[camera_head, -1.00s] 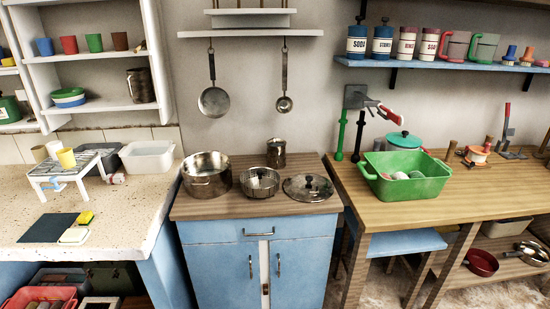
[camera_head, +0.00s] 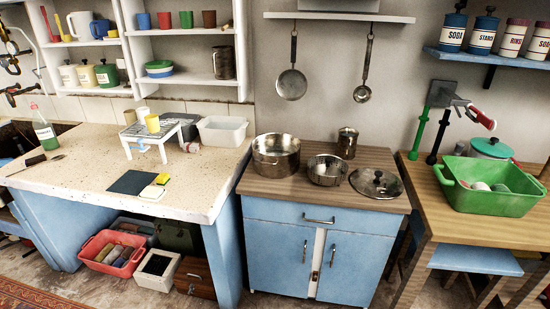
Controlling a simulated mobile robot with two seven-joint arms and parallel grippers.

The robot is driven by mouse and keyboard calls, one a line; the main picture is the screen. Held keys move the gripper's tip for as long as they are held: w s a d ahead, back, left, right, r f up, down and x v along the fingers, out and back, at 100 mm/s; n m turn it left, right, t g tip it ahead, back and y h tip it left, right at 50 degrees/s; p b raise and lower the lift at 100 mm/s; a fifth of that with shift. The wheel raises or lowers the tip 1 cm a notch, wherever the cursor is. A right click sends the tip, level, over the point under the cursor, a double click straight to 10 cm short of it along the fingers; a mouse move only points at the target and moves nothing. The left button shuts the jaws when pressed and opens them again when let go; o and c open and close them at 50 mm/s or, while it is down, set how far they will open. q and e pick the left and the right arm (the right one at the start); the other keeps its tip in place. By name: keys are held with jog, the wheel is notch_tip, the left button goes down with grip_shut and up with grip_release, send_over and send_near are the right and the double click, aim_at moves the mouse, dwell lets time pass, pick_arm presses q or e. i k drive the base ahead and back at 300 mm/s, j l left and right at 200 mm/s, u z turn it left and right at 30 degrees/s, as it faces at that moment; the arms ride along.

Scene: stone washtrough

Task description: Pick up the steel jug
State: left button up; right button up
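A dark steel vessel shaped like a jug (camera_head: 347,143) stands upright at the back of the wooden-topped blue cabinet, behind the pots. A second dark metallic jug-like vessel (camera_head: 222,63) stands on the lower white wall shelf at upper left. I cannot tell for certain which of the two is the steel jug. Neither of my grippers can be made out in the view, and nothing is seen touching either vessel.
A steel pot (camera_head: 276,157), a smaller pan (camera_head: 327,170) and a lid (camera_head: 376,184) crowd the blue cabinet (camera_head: 280,250) top. A ladle (camera_head: 363,93) and skillet (camera_head: 292,84) hang above. The pale stone counter (camera_head: 80,180) at left has free room.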

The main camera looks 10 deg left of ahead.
aim_at(346, 147)
jog(key=i+j, duration=0.9)
jog(key=z, duration=1.05)
